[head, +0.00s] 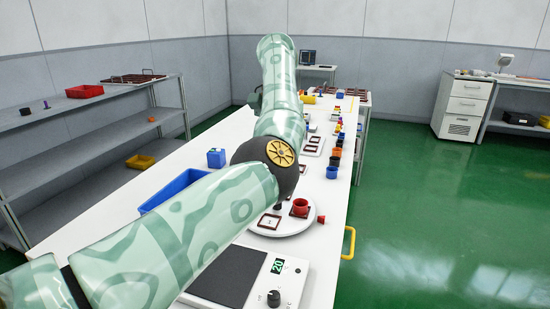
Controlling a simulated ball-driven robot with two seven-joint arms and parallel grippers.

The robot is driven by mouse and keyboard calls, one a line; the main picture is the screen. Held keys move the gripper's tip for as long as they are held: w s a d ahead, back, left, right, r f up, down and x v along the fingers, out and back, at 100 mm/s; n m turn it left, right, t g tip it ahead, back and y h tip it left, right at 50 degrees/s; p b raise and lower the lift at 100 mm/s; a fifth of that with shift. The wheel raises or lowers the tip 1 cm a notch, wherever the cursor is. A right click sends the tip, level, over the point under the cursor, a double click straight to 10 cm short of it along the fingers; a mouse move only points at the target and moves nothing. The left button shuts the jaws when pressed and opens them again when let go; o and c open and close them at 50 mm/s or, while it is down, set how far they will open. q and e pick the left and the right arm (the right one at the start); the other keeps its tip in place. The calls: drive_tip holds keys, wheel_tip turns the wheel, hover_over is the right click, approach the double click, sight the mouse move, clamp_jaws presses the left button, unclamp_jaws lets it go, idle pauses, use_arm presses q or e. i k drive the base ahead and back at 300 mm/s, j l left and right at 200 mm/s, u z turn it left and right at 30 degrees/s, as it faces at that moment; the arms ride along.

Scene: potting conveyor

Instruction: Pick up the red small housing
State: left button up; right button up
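A red cup-shaped housing (300,207) stands in a dark square frame on a round white plate (290,228) on the long white table. A smaller red piece (321,219) lies at the plate's right edge. I cannot tell which is the small housing. Neither gripper can be made out.
A blue tray (150,205) lies on the table's left side, partly behind my arm. A shelf rack (95,122) is at left. The green floor at right is clear.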

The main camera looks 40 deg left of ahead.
sight(300, 208)
drive_tip(key=k+l, duration=0.1)
drive_tip(key=l, duration=0.25)
drive_tip(key=k+l, duration=0.1)
drive_tip(key=l, duration=0.25)
drive_tip(key=k+l, duration=0.1)
drive_tip(key=l, duration=0.25)
drive_tip(key=k+l, duration=0.1)
drive_tip(key=l, duration=0.2)
